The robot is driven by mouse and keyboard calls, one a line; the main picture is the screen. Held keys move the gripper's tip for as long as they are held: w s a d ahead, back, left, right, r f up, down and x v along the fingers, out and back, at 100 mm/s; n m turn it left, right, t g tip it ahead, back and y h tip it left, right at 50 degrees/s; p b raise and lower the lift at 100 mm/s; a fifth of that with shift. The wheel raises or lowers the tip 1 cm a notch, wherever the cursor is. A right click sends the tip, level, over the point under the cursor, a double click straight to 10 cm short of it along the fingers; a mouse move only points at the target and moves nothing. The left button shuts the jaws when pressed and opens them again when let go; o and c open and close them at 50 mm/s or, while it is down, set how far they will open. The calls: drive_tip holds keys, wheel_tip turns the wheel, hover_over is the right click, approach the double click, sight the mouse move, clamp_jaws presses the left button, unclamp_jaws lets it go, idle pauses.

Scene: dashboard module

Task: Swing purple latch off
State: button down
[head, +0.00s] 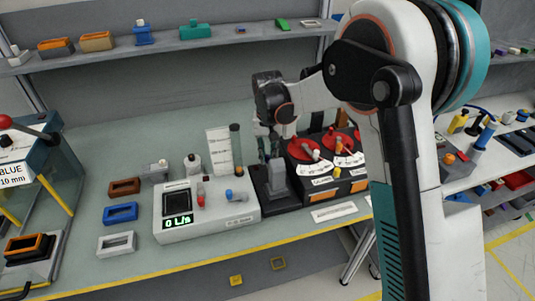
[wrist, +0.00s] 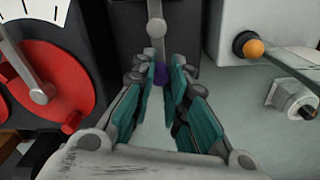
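The purple latch (wrist: 163,75) shows as a small dark purple piece in the wrist view, at the far end of the gap between my fingers. A grey lever arm (wrist: 155,27) with a round end stands just above it. My gripper (wrist: 164,75) has its teal-padded fingers on either side of the purple piece, with a narrow gap between them. I cannot tell whether the pads touch it. In the head view my gripper (head: 268,145) points down over the dark fixture beside the red dials; the purple piece is hidden there.
Red dials with pointers (head: 304,149) stand close to the right of my gripper. A white box with a green readout (head: 207,213) lies to the left, with a dark upright tube (head: 236,150) behind it. An orange-tipped knob (wrist: 253,48) is at the right in the wrist view.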

drive_tip(key=shift+a+n, duration=0.15)
drive_tip(key=shift+n, duration=0.15)
drive_tip(key=n, duration=0.1)
drive_tip(key=a+n, duration=0.1)
drive_tip(key=n, duration=0.1)
drive_tip(key=shift+s+a+n, duration=0.1)
drive_tip(key=shift+s+n, duration=0.2)
drive_tip(key=shift+s, duration=0.05)
drive_tip(key=shift+s+a+n, duration=0.2)
drive_tip(key=shift+n, duration=0.55)
drive_tip(key=shift+s+a+n, duration=0.15)
drive_tip(key=shift+s+n, duration=0.1)
drive_tip(key=shift+n, duration=0.55)
drive_tip(key=shift+s+a+n, duration=0.2)
drive_tip(key=shift+n, duration=0.55)
drive_tip(key=c, duration=1.5)
unclamp_jaws()
drive_tip(key=shift+a, duration=0.1)
drive_tip(key=shift+c, duration=0.2)
wheel_tip(320, 180, up, 12)
